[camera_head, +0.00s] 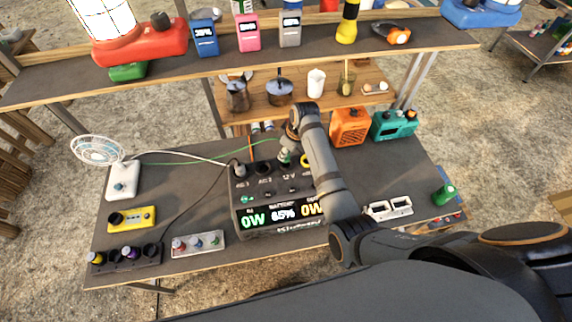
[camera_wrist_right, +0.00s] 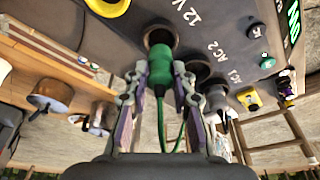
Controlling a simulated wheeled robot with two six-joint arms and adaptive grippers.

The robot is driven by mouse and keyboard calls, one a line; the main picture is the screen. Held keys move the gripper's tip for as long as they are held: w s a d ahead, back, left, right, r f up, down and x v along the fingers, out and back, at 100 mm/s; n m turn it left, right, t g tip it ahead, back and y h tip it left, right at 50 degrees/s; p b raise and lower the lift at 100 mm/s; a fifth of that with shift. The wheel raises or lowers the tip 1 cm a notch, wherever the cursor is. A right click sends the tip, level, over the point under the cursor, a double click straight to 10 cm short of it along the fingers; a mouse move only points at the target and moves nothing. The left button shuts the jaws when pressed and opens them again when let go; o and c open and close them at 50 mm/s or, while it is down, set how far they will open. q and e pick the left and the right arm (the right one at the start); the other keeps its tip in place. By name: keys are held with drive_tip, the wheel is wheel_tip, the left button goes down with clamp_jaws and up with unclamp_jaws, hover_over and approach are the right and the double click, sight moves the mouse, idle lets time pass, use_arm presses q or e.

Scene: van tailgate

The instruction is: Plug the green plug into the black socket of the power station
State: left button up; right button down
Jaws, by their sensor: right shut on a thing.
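The power station (camera_head: 278,229) stands on the dark table, its lit display facing me. Its top carries a row of sockets. My right gripper (camera_head: 286,157) is over the back of this top, its arm coming in from the right. In the right wrist view, the right gripper (camera_wrist_right: 160,92) is shut on the green plug (camera_wrist_right: 161,68). The plug's front end is at a dark round socket (camera_wrist_right: 160,37) near the 12 V label; I cannot tell how deep it sits. Another dark socket (camera_wrist_right: 198,66) is beside it, near the AC 2 label. My left gripper is not in view.
A grey plug (camera_head: 240,171) sits at the AC 1 socket. A yellow-ringed socket (camera_wrist_right: 107,6) lies on the other side of the green plug. A thin green cable (camera_head: 190,160) runs left behind the station. An orange box (camera_head: 350,127) stands behind right.

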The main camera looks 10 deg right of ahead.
drive_tip(key=shift+f, duration=0.1)
idle(0.3)
drive_tip(key=shift+f+b, duration=0.5)
drive_tip(key=shift+f, duration=1.05)
drive_tip(key=c, duration=1)
unclamp_jaws()
drive_tip(key=shift+c, duration=0.2)
